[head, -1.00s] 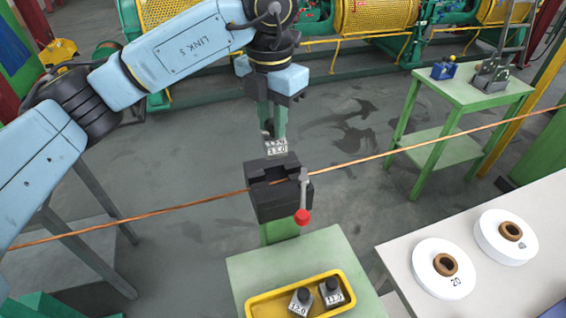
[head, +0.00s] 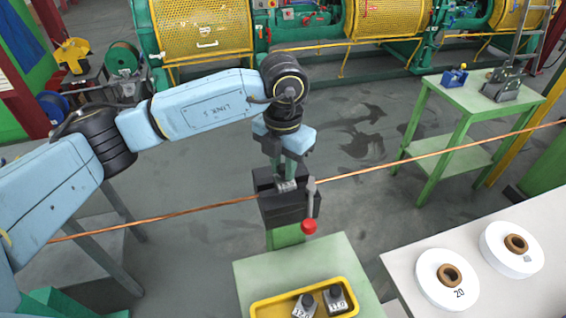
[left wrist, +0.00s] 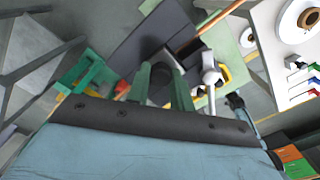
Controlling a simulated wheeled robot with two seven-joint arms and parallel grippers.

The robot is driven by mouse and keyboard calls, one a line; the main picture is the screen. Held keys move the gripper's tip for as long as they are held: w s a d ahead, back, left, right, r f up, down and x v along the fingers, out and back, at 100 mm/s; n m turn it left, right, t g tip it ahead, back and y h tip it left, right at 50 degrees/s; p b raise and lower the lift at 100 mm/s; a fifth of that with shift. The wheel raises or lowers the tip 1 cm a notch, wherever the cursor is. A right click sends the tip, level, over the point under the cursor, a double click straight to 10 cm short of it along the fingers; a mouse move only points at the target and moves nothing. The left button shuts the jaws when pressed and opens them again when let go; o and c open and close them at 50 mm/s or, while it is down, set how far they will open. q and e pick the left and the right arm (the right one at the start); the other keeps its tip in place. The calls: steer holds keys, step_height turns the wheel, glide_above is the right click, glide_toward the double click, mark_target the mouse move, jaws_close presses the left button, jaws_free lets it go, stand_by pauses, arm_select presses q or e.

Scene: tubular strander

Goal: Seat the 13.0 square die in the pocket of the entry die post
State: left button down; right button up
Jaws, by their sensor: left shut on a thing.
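The entry die post (head: 282,212) is a dark block on a green stand, with a pocket open at its top. A lever with a red knob (head: 309,226) stands at its right side. My left gripper (head: 287,178) points down at the pocket, its green fingers shut on the 13.0 square die (head: 287,186). Only a small grey part of the die shows, at the pocket opening. I cannot tell how deep it sits. In the left wrist view the fingers (left wrist: 161,88) are over the dark post (left wrist: 150,42), and the die between them is hard to make out. My right gripper is out of view.
A copper wire (head: 150,216) runs across to the post and on to the right. A yellow tray (head: 262,310) with two other dies stands in front on a green table. White reels (head: 447,279) lie on the right table. A green stand (head: 470,104) is behind.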

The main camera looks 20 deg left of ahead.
mark_target(283, 168)
arm_select(q)
steer(key=c, duration=1.6)
jaws_free()
steer(key=shift+f, duration=0.15)
steer(key=shift+c, duration=0.2)
steer(key=o, duration=0.4)
steer(key=shift+r, duration=0.2)
step_height(283, 168, up, 12)
steer(key=b, duration=0.2)
